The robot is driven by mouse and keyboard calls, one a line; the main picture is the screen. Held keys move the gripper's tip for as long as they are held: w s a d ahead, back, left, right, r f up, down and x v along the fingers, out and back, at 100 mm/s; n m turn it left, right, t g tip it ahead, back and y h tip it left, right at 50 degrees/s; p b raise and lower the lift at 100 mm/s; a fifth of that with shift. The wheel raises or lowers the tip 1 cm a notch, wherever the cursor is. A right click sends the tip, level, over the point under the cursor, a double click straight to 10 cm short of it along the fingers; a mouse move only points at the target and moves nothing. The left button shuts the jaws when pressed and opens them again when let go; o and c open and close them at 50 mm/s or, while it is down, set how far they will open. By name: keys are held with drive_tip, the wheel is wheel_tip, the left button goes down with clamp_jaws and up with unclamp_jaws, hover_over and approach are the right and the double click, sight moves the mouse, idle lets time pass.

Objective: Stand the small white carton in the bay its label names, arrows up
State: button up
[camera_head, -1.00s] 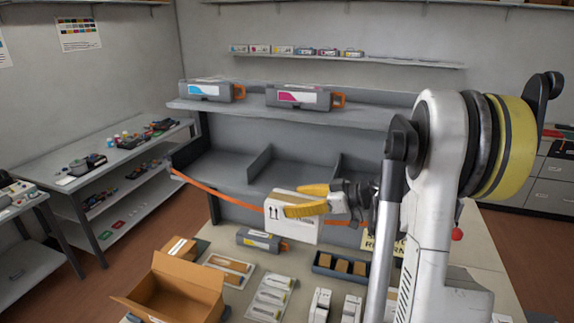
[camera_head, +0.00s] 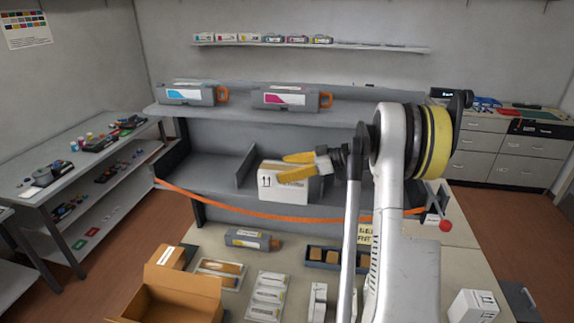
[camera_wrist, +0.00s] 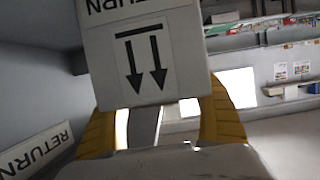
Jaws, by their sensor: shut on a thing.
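My gripper (camera_head: 292,166) has its yellow fingers shut on a white carton (camera_head: 280,190). In the head view the carton is upright, its two printed arrows pointing up, at the front of the middle bay of the grey shelf unit (camera_head: 205,165), right of a divider (camera_head: 245,168). Its lower edge is just above the orange strap; whether it touches the bay floor I cannot tell. In the wrist view the carton (camera_wrist: 190,85) reads RETURN upside down, arrows pointing down in the picture. A RETURN label (camera_wrist: 35,152) shows at lower left there. My arm hides the right-hand bays.
An orange strap (camera_head: 225,206) sags across the bay fronts. Toner cartridges (camera_head: 190,95) and (camera_head: 290,97) stand on the shelf above. An open cardboard box (camera_head: 175,300), a grey cartridge (camera_head: 252,239) and trays cover the table. Another white carton (camera_head: 473,305) stands at lower right.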

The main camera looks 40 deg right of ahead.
drive_tip(key=w+d, duration=0.1)
drive_tip(key=w+d+f+p, duration=0.1)
drive_tip(key=w+d, duration=0.1)
drive_tip(key=shift+d+f, duration=0.1)
drive_tip(key=shift+d, duration=0.15)
drive_tip(key=shift+f, duration=0.15)
drive_tip(key=shift+s+a, duration=0.1)
drive_tip(key=shift+a, duration=0.05)
drive_tip(key=shift+f, duration=0.2)
drive_tip(key=o, duration=1.4)
drive_tip(key=shift+o, duration=0.2)
drive_tip(key=shift+r, duration=0.1)
drive_tip(key=shift+r, duration=0.1)
drive_tip(key=b+v, duration=0.1)
drive_tip(key=v, duration=0.6)
drive_tip(key=shift+s, duration=0.2)
